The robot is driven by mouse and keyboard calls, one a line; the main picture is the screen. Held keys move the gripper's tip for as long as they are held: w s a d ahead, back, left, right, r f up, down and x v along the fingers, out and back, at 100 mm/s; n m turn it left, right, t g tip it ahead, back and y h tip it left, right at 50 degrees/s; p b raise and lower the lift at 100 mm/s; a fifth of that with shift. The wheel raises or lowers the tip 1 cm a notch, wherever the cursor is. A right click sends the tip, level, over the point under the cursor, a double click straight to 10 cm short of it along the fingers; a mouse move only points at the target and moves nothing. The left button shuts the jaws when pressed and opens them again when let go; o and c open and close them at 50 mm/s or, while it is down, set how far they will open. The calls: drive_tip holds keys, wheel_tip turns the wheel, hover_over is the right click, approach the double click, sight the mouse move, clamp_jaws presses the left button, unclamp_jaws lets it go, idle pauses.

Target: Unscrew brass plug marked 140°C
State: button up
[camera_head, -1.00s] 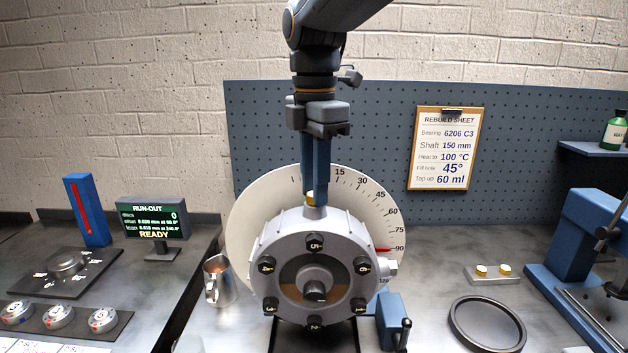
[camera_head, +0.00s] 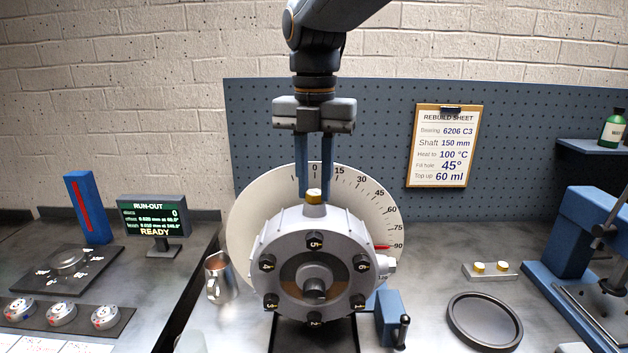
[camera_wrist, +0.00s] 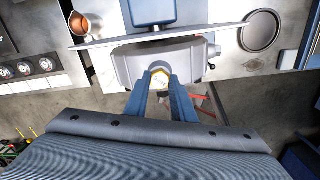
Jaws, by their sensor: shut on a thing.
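The grey round housing (camera_head: 313,235) stands upright in front of a white angle dial (camera_head: 250,215). A brass plug (camera_head: 314,196) sits at its top, near the dial's 0 mark; I cannot read any marking on it. My gripper (camera_head: 314,194) points straight down from above, with one blue finger on each side of the plug, shut on it. In the wrist view the plug (camera_wrist: 159,73) shows between the fingertips, its face pale and too small to read.
A metal jug (camera_head: 217,277) stands left of the housing. A blue box with a lever (camera_head: 391,318) is close on its right. A rebuild sheet (camera_head: 443,146) hangs behind.

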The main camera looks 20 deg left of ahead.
drive_tip(key=shift+n, duration=0.9)
drive_tip(key=n, duration=0.4)
drive_tip(key=shift+w+a+f+b, duration=0.1)
drive_tip(key=shift+f+b, duration=0.1)
drive_tip(key=shift+b, duration=1.7)
drive_tip(key=b, duration=0.3)
drive_tip(key=shift+w+a+r, duration=0.1)
drive_tip(key=shift+w, duration=0.05)
clamp_jaws()
drive_tip(key=n+b, duration=0.1)
drive_tip(key=b, duration=0.5)
drive_tip(key=shift+r+b, duration=0.1)
drive_tip(key=shift+b, duration=0.4)
drive_tip(key=shift+s, duration=0.2)
